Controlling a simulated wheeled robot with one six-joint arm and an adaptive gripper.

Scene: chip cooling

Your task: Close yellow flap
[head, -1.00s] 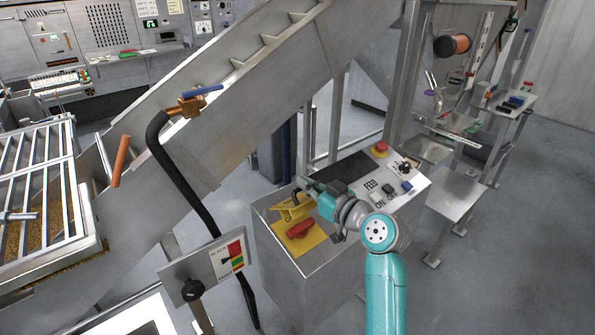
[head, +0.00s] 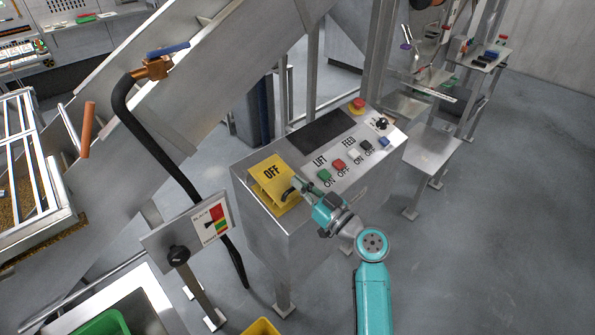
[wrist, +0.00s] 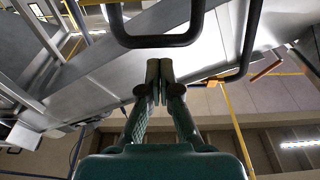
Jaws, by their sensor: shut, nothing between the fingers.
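The yellow flap (head: 271,172), marked OFF, is on the left end of the grey control box. It lies over the yellow plate (head: 287,208), tilted, with part of the plate showing below its front edge. The red switch is hidden now. My gripper (head: 297,186) is at the flap's right front edge, shut and empty; I cannot tell whether it touches the flap. In the wrist view my gripper's fingertips (wrist: 158,72) are together, with nothing between them. The flap does not show clearly there.
Lift and feed buttons (head: 340,165) sit just right of the flap, with a red emergency knob (head: 357,104) behind. A lever panel (head: 196,232) and black hose (head: 160,150) stand to the left. The floor (head: 480,260) on the right is clear.

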